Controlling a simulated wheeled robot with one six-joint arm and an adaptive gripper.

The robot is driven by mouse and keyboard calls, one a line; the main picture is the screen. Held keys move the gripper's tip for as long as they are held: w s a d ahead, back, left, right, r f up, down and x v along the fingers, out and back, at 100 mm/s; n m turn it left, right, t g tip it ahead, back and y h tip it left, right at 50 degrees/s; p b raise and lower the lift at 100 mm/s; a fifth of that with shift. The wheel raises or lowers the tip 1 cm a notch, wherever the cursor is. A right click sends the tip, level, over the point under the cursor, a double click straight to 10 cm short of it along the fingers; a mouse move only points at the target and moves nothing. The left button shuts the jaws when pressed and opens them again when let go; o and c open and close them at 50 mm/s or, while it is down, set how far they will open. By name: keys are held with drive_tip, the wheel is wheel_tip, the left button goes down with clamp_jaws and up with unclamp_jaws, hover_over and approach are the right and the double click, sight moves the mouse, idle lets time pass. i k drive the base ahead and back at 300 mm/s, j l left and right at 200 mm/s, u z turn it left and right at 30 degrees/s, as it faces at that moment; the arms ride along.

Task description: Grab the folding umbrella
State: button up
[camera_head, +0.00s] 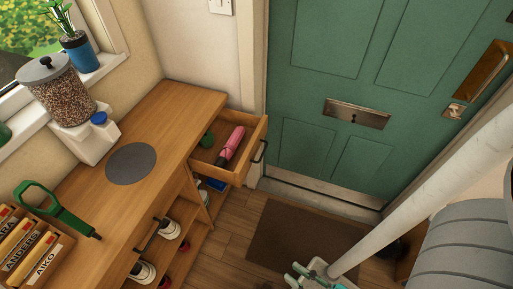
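A folding umbrella (232,142), pink with a dark end, lies at a slant inside a pulled-out wooden drawer (238,176). The drawer is at the far end of the wooden cabinet, near the green door. My white arm comes in from the right and slopes down to the bottom edge. What looks like my gripper (308,277), with teal parts, is at the bottom edge and partly cut off. It is well below and to the right of the drawer, apart from the umbrella. Whether its fingers are open or shut does not show.
The cabinet (172,110) carries a grey round mat (131,164), a dispenser (62,92) and a green-handled tool (50,206). Shoes sit on lower shelves. The doormat (300,238) lies before the door.

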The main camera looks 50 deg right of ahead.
sight(229, 149)
drive_tip(key=i+j+z, duration=0.1)
drive_tip(key=j+z, duration=0.3)
drive_tip(key=j, duration=0.25)
drive_tip(key=j+z, duration=0.35)
drive_tip(key=j, duration=0.35)
drive_tip(key=j+z, duration=0.4)
drive_tip(key=j, duration=0.25)
